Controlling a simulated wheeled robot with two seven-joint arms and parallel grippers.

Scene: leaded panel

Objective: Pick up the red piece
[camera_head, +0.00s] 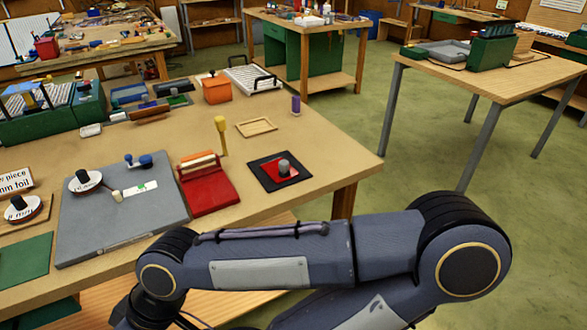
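A small flat red piece (289,176) with a grey knob (284,166) standing on it lies on a black square mat (259,166) near the right end of the workbench. My other gripper is not in view.
A wooden frame (257,127), a purple cylinder (295,104) and an orange box (216,91) stand behind. The bench top (330,145) is bare around the mat's right side.

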